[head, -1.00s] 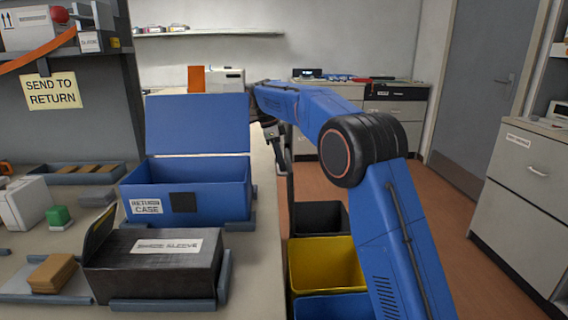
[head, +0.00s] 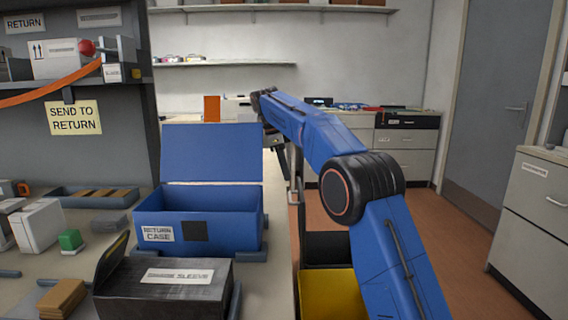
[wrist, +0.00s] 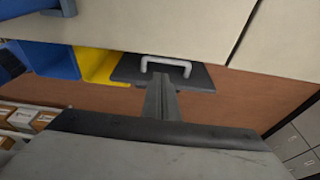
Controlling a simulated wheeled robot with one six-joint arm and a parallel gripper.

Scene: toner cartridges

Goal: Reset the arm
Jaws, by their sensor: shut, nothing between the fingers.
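My blue arm reaches forward over the right side of the head view. My gripper (head: 295,196) hangs down at its far end, just right of the worktable's (head: 281,225) edge. Its fingers are together, with nothing held between them. It is apart from the blue return case (head: 215,207), which stands open with its lid up, left of the gripper. In the wrist view, grey wrist parts fill the bottom, with a narrow grey bar reaching up toward a pale U-shaped piece.
A dark sleeve box (head: 165,295), green block (head: 70,239) and white box (head: 38,226) are on the table. A black bin (head: 322,248) and yellow bin (head: 328,294) stand on the floor by the table. Cabinets line the back and right; floor between is open.

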